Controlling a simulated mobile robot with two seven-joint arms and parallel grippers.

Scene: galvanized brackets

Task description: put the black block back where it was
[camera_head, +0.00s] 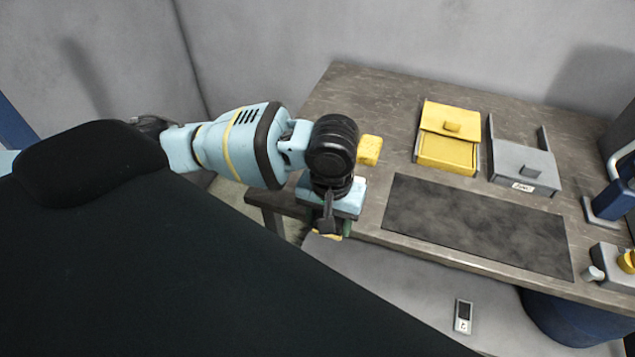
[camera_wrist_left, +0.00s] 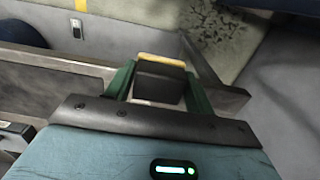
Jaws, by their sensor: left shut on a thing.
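My left gripper (camera_head: 329,228) is at the front left edge of the table in the head view. In the left wrist view its green fingers (camera_wrist_left: 160,85) are shut on the black block (camera_wrist_left: 160,82). A yellow strip (camera_wrist_left: 162,60) shows along the block's far edge, and yellow also shows below the gripper in the head view. The gripper hides most of the block in the head view. My right gripper is in neither view.
A yellow block (camera_head: 370,150) lies on the table (camera_head: 345,95) beside my left wrist. A yellow box (camera_head: 447,156), a grey box (camera_head: 520,170) and a dark mat (camera_head: 475,226) are to the right. A knobbed device (camera_head: 606,262) stands at the right edge.

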